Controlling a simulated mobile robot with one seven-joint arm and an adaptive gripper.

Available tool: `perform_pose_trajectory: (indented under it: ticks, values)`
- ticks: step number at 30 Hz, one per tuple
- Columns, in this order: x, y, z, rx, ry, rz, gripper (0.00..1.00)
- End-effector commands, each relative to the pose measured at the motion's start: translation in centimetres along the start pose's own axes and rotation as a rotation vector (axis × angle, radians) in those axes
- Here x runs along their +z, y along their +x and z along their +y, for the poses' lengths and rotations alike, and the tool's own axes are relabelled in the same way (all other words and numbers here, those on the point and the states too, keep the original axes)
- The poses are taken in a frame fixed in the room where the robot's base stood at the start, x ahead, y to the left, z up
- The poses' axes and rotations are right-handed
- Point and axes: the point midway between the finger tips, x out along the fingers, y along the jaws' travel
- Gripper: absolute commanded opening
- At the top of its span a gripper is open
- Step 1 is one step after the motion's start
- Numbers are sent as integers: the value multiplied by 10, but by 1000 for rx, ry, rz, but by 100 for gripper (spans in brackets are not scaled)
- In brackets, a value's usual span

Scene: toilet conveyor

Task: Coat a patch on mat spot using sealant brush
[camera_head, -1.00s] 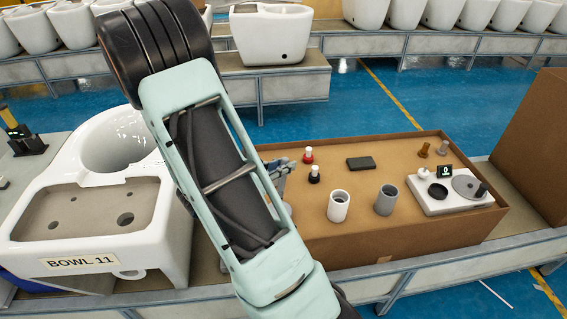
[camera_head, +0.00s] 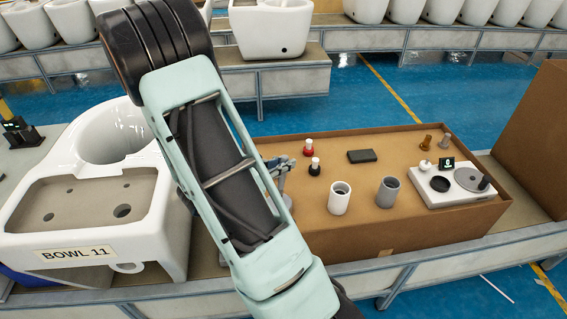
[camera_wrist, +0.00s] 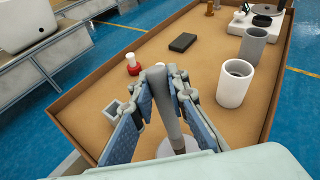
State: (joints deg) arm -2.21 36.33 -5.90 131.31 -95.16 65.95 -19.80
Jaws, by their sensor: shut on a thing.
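My gripper (camera_wrist: 168,98) is shut around an upright grey rod (camera_wrist: 166,112) with a pale, wider round part below it. This may be the sealant brush, but its working end is hidden. In the head view my gripper is mostly hidden behind my arm, with only part of it (camera_head: 277,177) showing at the left side of the brown tray (camera_head: 410,235). A flat dark block (camera_head: 361,156) lies on the tray floor and also shows in the wrist view (camera_wrist: 183,42). I cannot tell which surface is the mat spot.
A white cup (camera_head: 339,198) and a grey cup (camera_head: 388,190) stand in the tray. Red-based (camera_head: 308,147) and black-based (camera_head: 314,167) pieces stand nearby. A white device (camera_head: 455,190) is at the right. A white toilet bowl (camera_head: 95,220) stands left.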

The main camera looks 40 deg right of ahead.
Motion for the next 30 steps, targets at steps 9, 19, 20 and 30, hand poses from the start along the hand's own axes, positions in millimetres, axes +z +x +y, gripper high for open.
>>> perform_pose_trajectory:
  ticks: [9, 19, 20, 30]
  values:
    - [-3, 1, 0, 0, 0, 0, 0]
    - [-7, 2, 1, 0, 0, 0, 0]
    - [-8, 3, 1, 0, 0, 0, 0]
    - [-11, 4, 1, 0, 0, 0, 0]
